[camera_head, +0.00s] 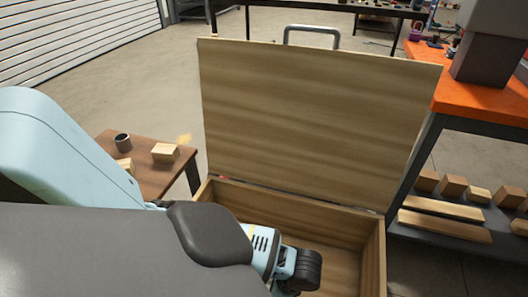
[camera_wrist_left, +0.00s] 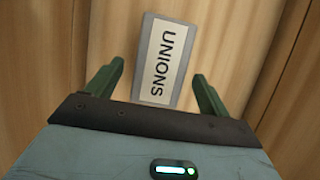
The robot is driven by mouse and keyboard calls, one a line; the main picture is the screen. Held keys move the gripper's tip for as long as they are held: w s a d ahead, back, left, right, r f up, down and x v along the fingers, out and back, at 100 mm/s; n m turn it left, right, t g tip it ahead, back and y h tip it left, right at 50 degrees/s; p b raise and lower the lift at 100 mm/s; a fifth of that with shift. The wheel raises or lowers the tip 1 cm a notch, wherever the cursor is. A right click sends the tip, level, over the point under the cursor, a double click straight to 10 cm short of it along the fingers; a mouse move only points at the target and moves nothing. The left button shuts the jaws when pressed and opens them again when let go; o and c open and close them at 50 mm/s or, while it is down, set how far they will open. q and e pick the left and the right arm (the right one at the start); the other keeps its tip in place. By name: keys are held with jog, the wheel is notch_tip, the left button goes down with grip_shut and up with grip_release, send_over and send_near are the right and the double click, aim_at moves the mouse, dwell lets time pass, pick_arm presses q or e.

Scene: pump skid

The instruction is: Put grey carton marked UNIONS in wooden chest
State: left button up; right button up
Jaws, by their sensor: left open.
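The wooden chest (camera_head: 375,250) stands with its lid (camera_head: 315,110) raised open. My left arm reaches over the chest's near left side, and its wrist is down in the opening; the fingers are hidden in the head view. In the left wrist view, my left gripper (camera_wrist_left: 157,71) is open, with its two green fingers apart. The grey carton marked UNIONS (camera_wrist_left: 163,55) shows between and beyond the fingers, with a gap on each side. Bare wood, apparently the chest's inside, surrounds it. The carton is hidden in the head view. My right gripper is out of view.
A small brown table (camera_head: 150,185) with wooden blocks (camera_head: 165,152) and a dark cup (camera_head: 122,142) stands left of the chest. An orange-topped workbench (camera_head: 480,100) stands to the right, with wooden pieces on its lower shelf (camera_head: 430,243). The raised lid blocks the far side.

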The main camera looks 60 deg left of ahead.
pick_arm(q)
jog(key=p+v, duration=0.1)
jog(key=v, duration=0.5)
jog(key=shift+r+p, duration=0.25)
jog(key=shift+p, duration=0.15)
jog(key=shift+w+d+r, duration=0.1)
jog(key=shift+r, duration=0.05)
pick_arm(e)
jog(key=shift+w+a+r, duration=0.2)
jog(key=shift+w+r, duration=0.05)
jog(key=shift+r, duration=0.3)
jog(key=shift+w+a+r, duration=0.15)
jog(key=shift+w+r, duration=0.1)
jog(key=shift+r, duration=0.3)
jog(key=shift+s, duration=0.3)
pick_arm(q)
jog(key=shift+c, duration=0.3)
